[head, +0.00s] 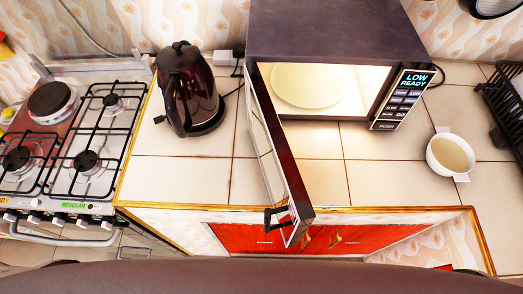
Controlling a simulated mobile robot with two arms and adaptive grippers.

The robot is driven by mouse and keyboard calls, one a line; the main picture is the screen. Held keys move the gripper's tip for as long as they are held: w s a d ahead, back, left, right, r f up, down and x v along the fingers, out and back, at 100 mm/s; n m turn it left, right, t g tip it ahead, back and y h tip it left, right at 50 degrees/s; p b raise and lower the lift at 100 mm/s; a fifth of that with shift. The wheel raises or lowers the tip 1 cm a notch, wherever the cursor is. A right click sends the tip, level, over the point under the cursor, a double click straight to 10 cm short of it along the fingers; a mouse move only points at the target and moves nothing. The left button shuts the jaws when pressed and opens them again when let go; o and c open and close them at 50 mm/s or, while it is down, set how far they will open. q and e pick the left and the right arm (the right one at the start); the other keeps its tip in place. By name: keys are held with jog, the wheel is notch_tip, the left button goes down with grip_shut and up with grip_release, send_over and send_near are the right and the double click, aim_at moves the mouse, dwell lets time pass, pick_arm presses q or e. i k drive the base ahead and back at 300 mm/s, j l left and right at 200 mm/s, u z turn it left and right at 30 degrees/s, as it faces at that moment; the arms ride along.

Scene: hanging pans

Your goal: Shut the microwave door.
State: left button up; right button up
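The microwave (345,30) stands on the tiled counter against the back wall, with a dark top. Its interior is lit and shows a pale round plate (305,85). Its door (293,180) hangs wide open from the left side and reaches out towards me, its free end near the counter's front edge. A black hooked piece (277,215), which looks like the handle, is at that free end. The control panel (402,100) reads "LOW READY". I see neither of my grippers, and nothing is touching the door.
A dark kettle (183,85) stands left of the microwave, apart from the door. A gas stove (85,150) is at the far left. A white bowl (450,155) and a black rack (505,110) are on the right. The counter before the microwave opening is clear.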

aim_at(293, 210)
jog(key=k+l, duration=0.1)
jog(key=k, duration=0.8)
